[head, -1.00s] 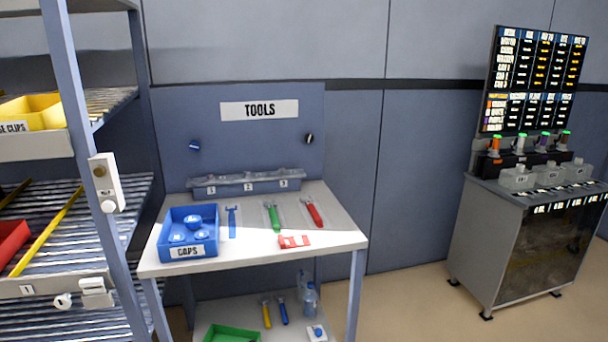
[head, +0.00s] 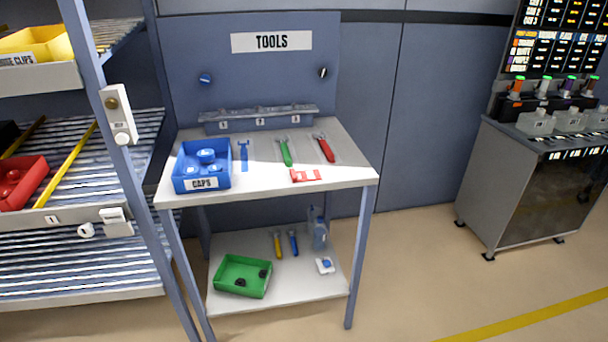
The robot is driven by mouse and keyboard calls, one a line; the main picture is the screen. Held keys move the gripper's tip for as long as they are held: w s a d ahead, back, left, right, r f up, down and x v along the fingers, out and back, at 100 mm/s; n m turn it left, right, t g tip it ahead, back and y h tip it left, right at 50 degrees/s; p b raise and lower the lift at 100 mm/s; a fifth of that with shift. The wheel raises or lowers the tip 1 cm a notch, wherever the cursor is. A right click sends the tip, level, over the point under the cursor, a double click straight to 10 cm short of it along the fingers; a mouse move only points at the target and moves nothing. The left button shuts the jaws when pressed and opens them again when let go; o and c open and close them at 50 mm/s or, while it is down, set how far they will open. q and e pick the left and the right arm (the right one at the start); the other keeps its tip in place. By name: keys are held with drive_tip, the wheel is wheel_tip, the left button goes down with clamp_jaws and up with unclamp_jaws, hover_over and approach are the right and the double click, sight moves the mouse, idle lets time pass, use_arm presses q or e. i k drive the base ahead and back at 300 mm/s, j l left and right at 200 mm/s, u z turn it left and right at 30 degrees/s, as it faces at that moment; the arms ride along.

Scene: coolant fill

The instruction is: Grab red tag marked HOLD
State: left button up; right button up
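A small red and white tag (head: 305,175) lies flat near the front right of the white tabletop (head: 270,183). Its lettering is too small to read. It lies in front of a green-handled tool (head: 285,153) and a red-handled tool (head: 325,149), apart from both. Neither of my grippers shows in the head view.
A blue CAPS bin (head: 183,181) stands at the table's left, beside a blue tool (head: 243,155). The lower shelf (head: 290,290) holds a green bin (head: 242,259). A roller rack (head: 85,60) is at left, a grey cabinet (head: 490,180) at right. Floor right of the table is clear.

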sight(303, 176)
drive_tip(key=i+l+u, duration=0.3)
drive_tip(key=l, duration=0.3)
drive_tip(key=i+l+u, duration=0.35)
drive_tip(key=l, duration=0.4)
drive_tip(key=i+l+u, duration=0.15)
drive_tip(key=l, duration=0.2)
